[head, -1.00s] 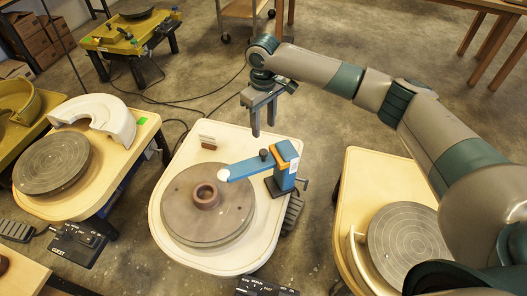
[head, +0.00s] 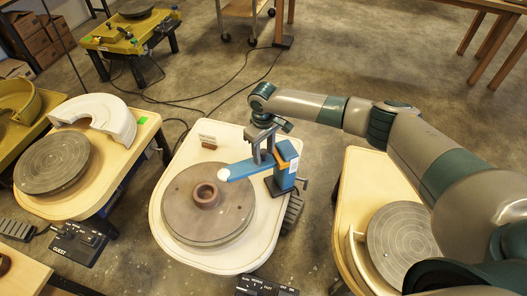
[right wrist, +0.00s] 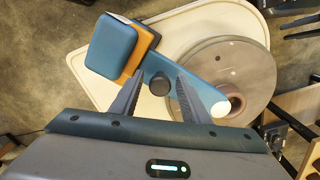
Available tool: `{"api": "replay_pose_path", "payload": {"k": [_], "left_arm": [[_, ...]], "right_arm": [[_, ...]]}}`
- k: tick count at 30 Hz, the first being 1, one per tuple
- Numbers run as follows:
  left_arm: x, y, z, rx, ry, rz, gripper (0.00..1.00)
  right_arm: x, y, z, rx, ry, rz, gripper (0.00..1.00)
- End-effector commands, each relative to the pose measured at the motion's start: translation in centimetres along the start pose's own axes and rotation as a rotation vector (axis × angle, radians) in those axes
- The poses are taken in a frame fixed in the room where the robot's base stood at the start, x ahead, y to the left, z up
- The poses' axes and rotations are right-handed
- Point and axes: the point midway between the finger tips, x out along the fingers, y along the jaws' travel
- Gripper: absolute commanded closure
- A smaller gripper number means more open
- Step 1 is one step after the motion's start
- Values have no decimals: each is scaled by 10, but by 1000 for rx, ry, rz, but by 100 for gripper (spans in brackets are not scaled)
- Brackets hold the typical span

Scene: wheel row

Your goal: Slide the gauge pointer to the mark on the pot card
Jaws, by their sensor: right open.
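The blue gauge (head: 283,180) stands on the right side of the middle wheel table. Its flat blue pointer arm (head: 241,170) reaches left over the wheel and ends in a white ball tip (head: 223,175). An orange band sits by the post. The small white pot card (head: 207,138) stands in a brown block behind the wheel; its mark is too small to read. My right gripper (head: 263,158) is open above the pointer arm. In the right wrist view its fingers (right wrist: 160,78) lie either side of the black knob (right wrist: 160,85); contact is not clear. My left gripper is out of view.
A low brown clay ring (head: 205,194) sits on the round wheel head (head: 182,215), under the pointer's tip. Neighbouring wheel tables stand left (head: 110,178) and right (head: 350,190). The table (head: 190,160) is clear around the card.

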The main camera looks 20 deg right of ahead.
Motion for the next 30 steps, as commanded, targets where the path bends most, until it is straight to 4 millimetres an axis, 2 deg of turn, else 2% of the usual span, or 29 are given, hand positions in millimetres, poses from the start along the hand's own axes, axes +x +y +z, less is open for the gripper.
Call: {"api": "replay_pose_path", "payload": {"k": [7,8,13,18,25,30], "left_arm": [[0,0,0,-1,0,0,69],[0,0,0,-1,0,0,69],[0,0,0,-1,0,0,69],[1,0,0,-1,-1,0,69],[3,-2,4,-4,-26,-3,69],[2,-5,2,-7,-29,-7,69]], "right_arm": [[0,0,0,-1,0,0,58],[0,0,0,-1,0,0,61],[0,0,0,-1,0,0,100],[3,0,0,0,0,0,100],[30,0,0,0,1,0,100],[32,0,0,-1,2,0,100]]}}
